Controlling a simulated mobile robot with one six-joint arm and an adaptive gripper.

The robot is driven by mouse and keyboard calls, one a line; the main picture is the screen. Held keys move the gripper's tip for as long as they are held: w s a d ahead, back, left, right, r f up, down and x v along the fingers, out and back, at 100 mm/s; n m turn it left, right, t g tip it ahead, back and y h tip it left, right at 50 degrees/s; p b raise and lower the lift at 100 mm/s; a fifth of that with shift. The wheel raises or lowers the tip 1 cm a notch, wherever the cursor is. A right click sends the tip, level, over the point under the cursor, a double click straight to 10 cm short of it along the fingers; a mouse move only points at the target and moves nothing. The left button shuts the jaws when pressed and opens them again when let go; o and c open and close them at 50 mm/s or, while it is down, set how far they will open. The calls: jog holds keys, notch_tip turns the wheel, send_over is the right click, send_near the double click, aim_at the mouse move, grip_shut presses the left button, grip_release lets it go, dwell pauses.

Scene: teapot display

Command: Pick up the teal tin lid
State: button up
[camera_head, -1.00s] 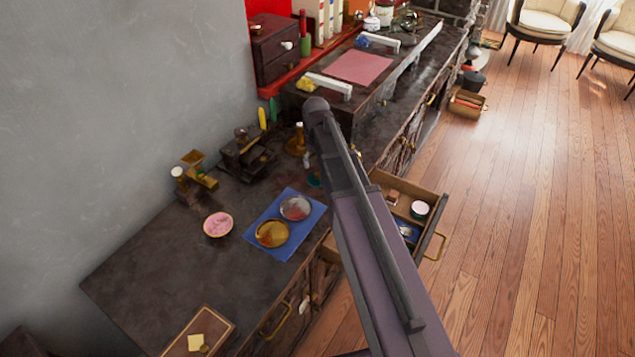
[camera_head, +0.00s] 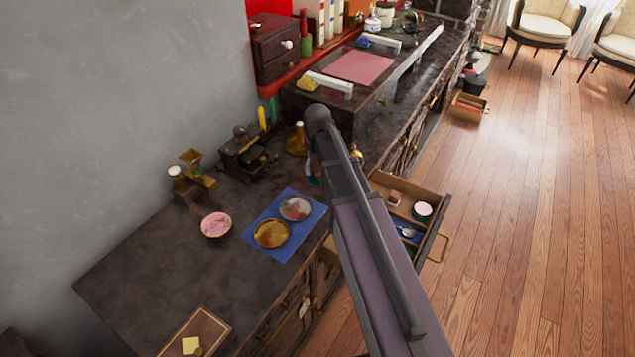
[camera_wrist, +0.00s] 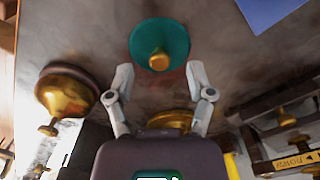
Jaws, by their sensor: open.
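The teal tin lid (camera_wrist: 160,42) is a round teal disc with a brass knob at its middle, on the dark countertop in the wrist view. My gripper (camera_wrist: 159,74) is open, with its two pale fingers apart and nothing between them. The fingertips are just short of the lid in the picture, either side of its knob; I cannot tell the exact height gap. In the head view my arm covers most of this spot, and only a sliver of teal (camera_head: 313,181) shows beside it.
A blue mat (camera_head: 252,243) holds two round metal dishes. A pink-filled dish (camera_head: 215,225) sits left of it. Brass items (camera_wrist: 66,94) stand near my gripper in the wrist view. An open drawer (camera_head: 432,243) juts out to the right of my arm. A brass candlestick-like piece (camera_head: 298,140) stands behind.

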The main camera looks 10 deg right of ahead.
jog(key=shift+f+b, duration=1)
jog(key=shift+f, duration=0.3)
grip_shut()
